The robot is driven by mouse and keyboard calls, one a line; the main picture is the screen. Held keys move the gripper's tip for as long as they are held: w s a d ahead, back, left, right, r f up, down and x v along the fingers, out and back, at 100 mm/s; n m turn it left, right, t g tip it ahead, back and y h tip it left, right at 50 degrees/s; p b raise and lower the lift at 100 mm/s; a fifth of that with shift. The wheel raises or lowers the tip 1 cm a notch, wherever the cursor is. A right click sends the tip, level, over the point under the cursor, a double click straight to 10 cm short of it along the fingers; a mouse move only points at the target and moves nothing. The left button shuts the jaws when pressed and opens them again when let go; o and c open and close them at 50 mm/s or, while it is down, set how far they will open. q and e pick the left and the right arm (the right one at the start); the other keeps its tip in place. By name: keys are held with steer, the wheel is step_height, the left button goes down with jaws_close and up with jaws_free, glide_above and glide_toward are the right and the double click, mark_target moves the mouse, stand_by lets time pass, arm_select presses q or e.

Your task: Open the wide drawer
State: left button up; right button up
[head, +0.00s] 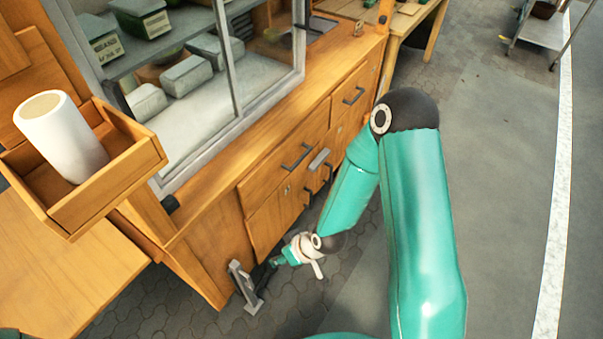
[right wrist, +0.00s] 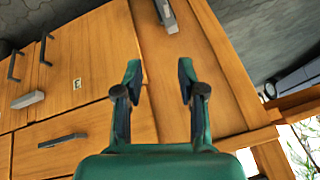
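The wooden cabinet (head: 228,215) has two upper drawers in view, both shut. The near drawer (head: 265,185) has a dark bar handle (head: 297,157) and looks the wider; it also shows in the right wrist view (right wrist: 100,124) with its handle (right wrist: 62,140). The far drawer (head: 343,108) has a similar dark handle (head: 353,95). My right gripper (head: 262,276) is low, beside the cabinet's near lower corner. In the right wrist view its fingers (right wrist: 158,85) are apart and empty, over a plain wooden panel, to the right of the near drawer's handle. My left gripper is out of view.
A grey metal piece (head: 242,286) is near my right gripper. A wooden box (head: 130,175) with a white cylinder (head: 62,138) is at left.

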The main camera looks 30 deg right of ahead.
steer(key=w+d+f+n+t+b, duration=0.2)
steer(key=w+d+f+t+b, duration=0.1)
steer(key=w+d+f+b, duration=0.25)
steer(key=n+t+h+b, duration=0.3)
steer(key=n+t+b, duration=0.95)
steer(key=b, duration=1.75)
glide_toward(302, 160)
arm_select(q)
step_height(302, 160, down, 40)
steer(key=b, duration=0.1)
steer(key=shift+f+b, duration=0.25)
steer(key=shift+b, duration=0.15)
arm_select(e)
steer(key=w, duration=0.3)
steer(key=w+r+n+g, duration=0.1)
steer(key=w, duration=0.3)
steer(key=w+r+n+g, duration=0.1)
steer(key=w, duration=0.2)
steer(key=shift+w+g, duration=0.25)
steer(key=shift+w, duration=0.05)
jaws_close()
steer(key=shift+f, duration=0.1)
